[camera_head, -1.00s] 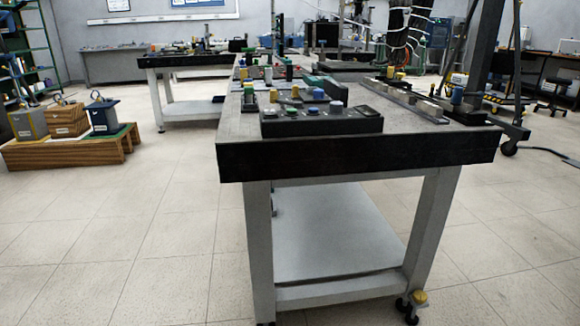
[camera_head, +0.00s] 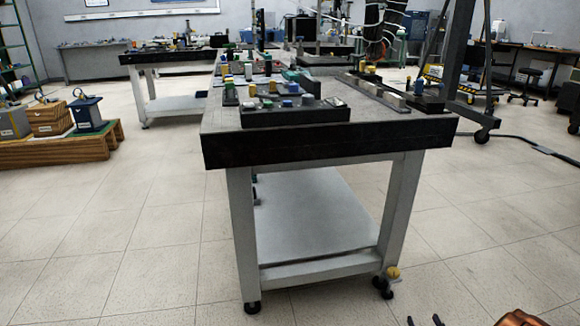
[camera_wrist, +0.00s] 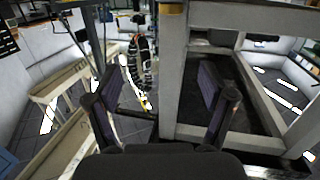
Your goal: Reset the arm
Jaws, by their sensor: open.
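My gripper (camera_head: 425,321) shows only as dark fingertips at the bottom edge of the head view, right of centre, with an orange-brown part of my arm beside it. In the wrist view my gripper (camera_wrist: 158,88) has its two dark fingers spread wide apart. Nothing is held between them. In the head view the gripper is low, in front of and to the right of the near table (camera_head: 330,148). The rest of my arm is out of view.
The near table carries a black control box (camera_head: 295,113) and several small coloured parts. Block-like units, one blue (camera_head: 88,115), sit on a wooden pallet (camera_head: 60,150) at left. A black cable (camera_head: 530,145) lies on the floor at right. The front floor is clear.

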